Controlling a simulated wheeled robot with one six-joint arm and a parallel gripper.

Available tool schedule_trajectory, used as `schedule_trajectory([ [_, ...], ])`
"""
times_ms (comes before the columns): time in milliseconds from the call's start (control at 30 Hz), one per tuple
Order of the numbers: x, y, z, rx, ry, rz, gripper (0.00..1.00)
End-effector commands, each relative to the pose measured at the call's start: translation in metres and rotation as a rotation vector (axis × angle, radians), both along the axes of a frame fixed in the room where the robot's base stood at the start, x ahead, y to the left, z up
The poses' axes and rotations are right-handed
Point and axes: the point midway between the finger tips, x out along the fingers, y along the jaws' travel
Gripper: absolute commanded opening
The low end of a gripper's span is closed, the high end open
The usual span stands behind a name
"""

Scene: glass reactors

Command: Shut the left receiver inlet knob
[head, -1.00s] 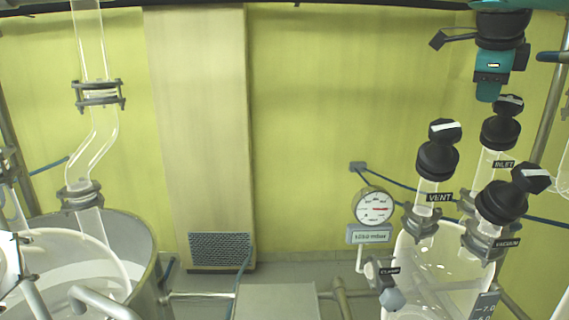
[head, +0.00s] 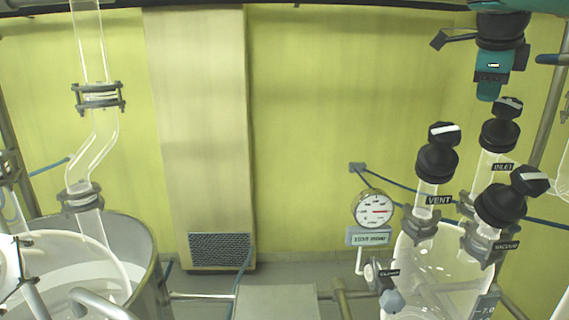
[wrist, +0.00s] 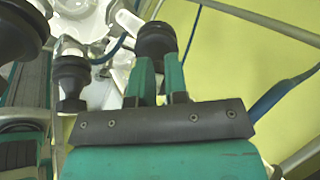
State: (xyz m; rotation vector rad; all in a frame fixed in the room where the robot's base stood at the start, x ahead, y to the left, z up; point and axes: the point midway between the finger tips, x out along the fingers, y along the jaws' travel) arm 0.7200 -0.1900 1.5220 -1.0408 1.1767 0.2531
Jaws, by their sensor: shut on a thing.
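The left receiver inlet knob (head: 500,134), black with a white stripe on top, stands upright at the right of the head view, above its INLET label. My teal gripper (head: 489,96) comes down from the top right, with its tip at the top of this knob. In the wrist view, my gripper (wrist: 161,70) has its two teal fingers against the black inlet knob (wrist: 156,38), shut on it. The fingers and the gripper body hide part of the knob there. The exact contact is hard to see in the head view.
The VENT knob (head: 436,163) and VACUUM knob (head: 501,204) stand close by on the same glass receiver (head: 437,265). A pressure gauge (head: 374,210) is left of them. A large vessel (head: 145,245) stands at the far left. The space before the yellow wall is open.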

Motion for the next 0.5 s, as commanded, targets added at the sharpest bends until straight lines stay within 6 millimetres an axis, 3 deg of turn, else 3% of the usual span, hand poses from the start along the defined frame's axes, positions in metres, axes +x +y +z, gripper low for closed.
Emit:
schedule_trajectory([
  [33, 0.005, -0.004, -0.007, -0.01, 0.012, -0.004, 0.0],
  [233, 0.006, 0.001, -0.003, -0.011, 0.012, 0.001, 0.0],
  [500, -0.006, 0.014, 0.028, -0.008, 0.007, 0.006, 0.0],
])
